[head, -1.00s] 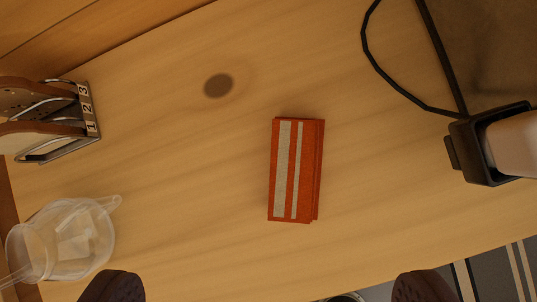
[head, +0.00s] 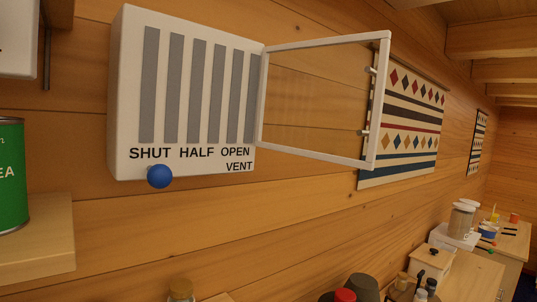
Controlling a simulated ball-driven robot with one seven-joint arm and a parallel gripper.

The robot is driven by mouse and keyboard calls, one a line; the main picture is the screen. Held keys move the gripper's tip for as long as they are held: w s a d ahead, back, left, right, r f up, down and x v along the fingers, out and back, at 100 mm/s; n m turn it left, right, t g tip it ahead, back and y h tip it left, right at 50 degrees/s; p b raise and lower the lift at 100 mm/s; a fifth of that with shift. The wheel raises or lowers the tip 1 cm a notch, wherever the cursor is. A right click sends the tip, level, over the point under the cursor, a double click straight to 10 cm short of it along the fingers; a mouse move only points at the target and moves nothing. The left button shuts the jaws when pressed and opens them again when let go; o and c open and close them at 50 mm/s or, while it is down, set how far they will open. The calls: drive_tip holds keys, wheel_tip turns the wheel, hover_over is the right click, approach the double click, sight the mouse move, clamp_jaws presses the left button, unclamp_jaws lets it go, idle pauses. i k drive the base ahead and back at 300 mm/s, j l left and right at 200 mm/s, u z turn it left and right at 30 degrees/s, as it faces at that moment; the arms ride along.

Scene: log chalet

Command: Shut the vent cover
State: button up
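The vent is a white box (head: 190,90) on the log wall, upper left of the head view. Its front has several grey upright slats and the words SHUT, HALF, OPEN and VENT. A blue knob (head: 159,176) sits at its lower edge, below SHUT. The vent cover is a white frame (head: 318,155) around what looks like a clear pane. It stands swung open to the right of the box, joined at the box's right edge. Two small pegs show near its far edge. My gripper is not in view, and nothing touches the cover.
A green tin (head: 10,175) stands on a wooden shelf (head: 35,240) at the left. A patterned hanging (head: 408,120) is on the wall behind the cover. Low at the right are cabinets (head: 465,275) with jars and small items. A jar lid (head: 181,289) shows at the bottom.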

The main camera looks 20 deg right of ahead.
sight(380, 73)
drive_tip(key=i+l+u, duration=0.15)
drive_tip(key=l+u, duration=0.2)
drive_tip(key=l, duration=0.65)
drive_tip(key=l+u, duration=0.35)
drive_tip(key=l, duration=0.65)
drive_tip(key=k+l+u, duration=0.1)
drive_tip(key=l+u, duration=0.25)
drive_tip(key=l, duration=0.6)
